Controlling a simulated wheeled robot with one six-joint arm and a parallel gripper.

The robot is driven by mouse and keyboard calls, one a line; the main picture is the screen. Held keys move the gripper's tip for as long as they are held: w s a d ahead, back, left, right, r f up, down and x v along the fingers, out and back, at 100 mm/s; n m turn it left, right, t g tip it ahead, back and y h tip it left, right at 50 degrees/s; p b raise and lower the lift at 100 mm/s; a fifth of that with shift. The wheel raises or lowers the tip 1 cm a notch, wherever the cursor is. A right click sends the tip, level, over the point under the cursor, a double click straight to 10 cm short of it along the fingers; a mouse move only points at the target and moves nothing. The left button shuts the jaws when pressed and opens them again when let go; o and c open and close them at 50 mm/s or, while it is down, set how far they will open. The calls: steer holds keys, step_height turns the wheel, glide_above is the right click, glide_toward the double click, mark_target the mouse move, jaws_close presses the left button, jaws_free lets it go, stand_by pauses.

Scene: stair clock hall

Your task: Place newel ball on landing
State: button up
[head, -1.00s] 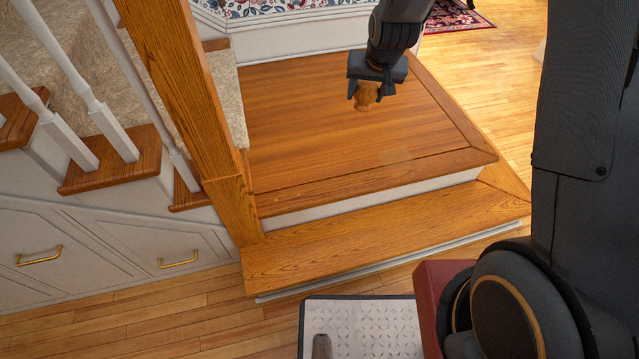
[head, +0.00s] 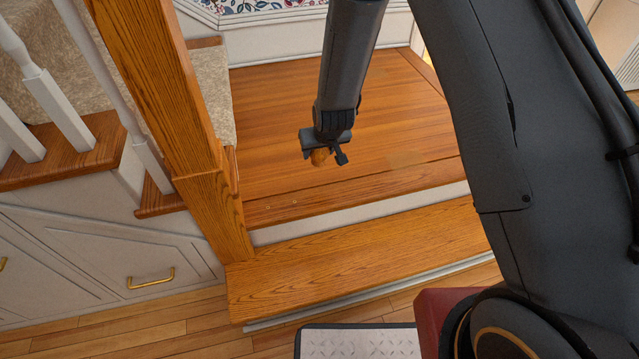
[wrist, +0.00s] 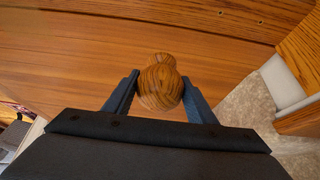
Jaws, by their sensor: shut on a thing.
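The newel ball (head: 320,157) is a small turned piece of striped brown wood. My gripper (head: 324,155) is shut on it, over the wooden landing (head: 285,110). In the wrist view the newel ball (wrist: 160,86) sits between the two dark fingers (wrist: 161,97), its narrower end pointing away from my wrist. The landing (wrist: 75,60) fills the background behind it. I cannot tell whether the ball touches the landing or hangs just above it. Its upper part is hidden by the fingers in the head view.
A square wooden newel post (head: 170,110) stands left of the landing, beside carpeted stairs with white balusters (head: 52,95). A lower wooden step (head: 360,255) runs along the landing's front. A white drawer front with a brass handle (head: 152,279) is at lower left. Much of the landing is bare.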

step_height(320, 180, down, 9)
steer(key=shift+f+b, duration=0.2)
steer(key=shift+b, duration=0.45)
steer(key=shift+f, duration=0.15)
steer(key=o, duration=1.1)
